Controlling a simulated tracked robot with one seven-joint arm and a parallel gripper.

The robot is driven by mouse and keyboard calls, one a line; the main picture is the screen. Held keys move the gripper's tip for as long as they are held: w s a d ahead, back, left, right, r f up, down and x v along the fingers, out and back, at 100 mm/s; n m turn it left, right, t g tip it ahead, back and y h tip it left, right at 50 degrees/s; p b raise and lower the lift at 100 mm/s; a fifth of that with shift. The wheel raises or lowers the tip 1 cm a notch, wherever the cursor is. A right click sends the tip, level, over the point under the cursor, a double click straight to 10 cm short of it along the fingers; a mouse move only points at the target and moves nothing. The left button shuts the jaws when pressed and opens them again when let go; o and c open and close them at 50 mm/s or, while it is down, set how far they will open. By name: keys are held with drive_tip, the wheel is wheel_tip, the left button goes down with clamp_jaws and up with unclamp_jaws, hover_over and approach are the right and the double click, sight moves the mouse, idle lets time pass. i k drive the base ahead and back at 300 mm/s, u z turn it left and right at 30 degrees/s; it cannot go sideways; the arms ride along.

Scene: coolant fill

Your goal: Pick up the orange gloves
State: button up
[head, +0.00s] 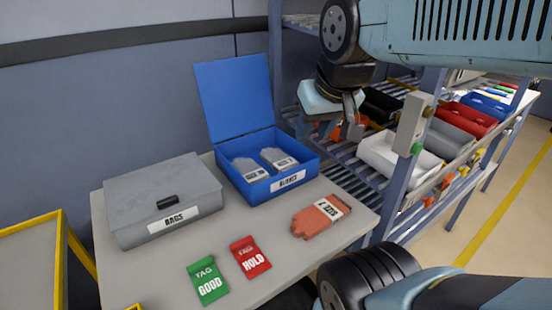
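The orange gloves (320,217) lie flat on the right part of the grey table, with a white label band around the cuff end; its lettering is hard to read. My gripper (333,130) hangs from the arm, higher up in the head view than the gloves, in front of the shelf rack and apart from the gloves. Its fingers look spread, with a gap between them. A small orange patch shows between the fingers; it seems to be something on the rack behind.
A grey closed box (163,200) labelled BAGS is at left. A green GOOD tag (208,281) and a red HOLD tag (250,257) lie in front. The rack (385,226) with bins stands close at right.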

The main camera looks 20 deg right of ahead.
sight(313, 220)
drive_tip(key=z, duration=0.05)
drive_tip(key=k, duration=0.5)
drive_tip(key=z, duration=1.65)
drive_tip(key=k, duration=0.15)
drive_tip(key=u, duration=0.55)
